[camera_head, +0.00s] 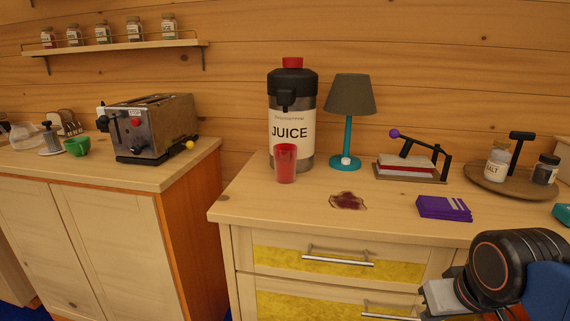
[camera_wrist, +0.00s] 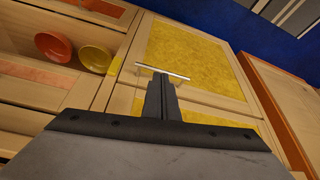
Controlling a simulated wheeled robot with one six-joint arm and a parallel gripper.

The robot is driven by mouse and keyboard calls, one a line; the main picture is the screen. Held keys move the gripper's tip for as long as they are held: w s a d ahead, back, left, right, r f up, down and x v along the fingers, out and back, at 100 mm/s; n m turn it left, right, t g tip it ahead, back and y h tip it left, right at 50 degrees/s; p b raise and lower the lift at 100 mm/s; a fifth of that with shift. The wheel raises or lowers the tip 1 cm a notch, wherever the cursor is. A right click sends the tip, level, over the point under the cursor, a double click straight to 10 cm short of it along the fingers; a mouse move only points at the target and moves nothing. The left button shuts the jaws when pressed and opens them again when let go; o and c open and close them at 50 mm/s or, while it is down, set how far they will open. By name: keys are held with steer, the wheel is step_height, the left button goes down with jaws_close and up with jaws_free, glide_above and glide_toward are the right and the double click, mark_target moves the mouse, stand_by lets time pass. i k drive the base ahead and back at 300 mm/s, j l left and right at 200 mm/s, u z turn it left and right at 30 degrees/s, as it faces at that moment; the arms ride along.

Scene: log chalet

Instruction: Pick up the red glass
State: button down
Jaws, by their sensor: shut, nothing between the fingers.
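The red glass (camera_head: 285,164) stands upright on the wooden counter (camera_head: 300,207), in front of the juice dispenser (camera_head: 292,118) and below its black tap. The glass is not in the wrist view. My gripper (camera_wrist: 161,82) is shut and empty in the wrist view, with a yellow drawer front and its metal handle (camera_wrist: 162,72) beyond the fingers. In the head view my arm is at the lower right, in front of the drawers, well to the right of the glass and lower than it. The fingertips are hard to make out there.
A press-like device (camera_head: 411,165) and a tray with jars (camera_head: 505,181) stand right. A toaster (camera_head: 150,127) is left. A gap separates the counters. The counter left of the glass is clear.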

mark_target(285, 154)
steer(key=j+u, duration=0.15)
steer(key=u, duration=0.3)
steer(key=j+u, duration=0.2)
steer(key=u, duration=0.2)
steer(key=j+u, duration=0.2)
steer(key=u, duration=0.25)
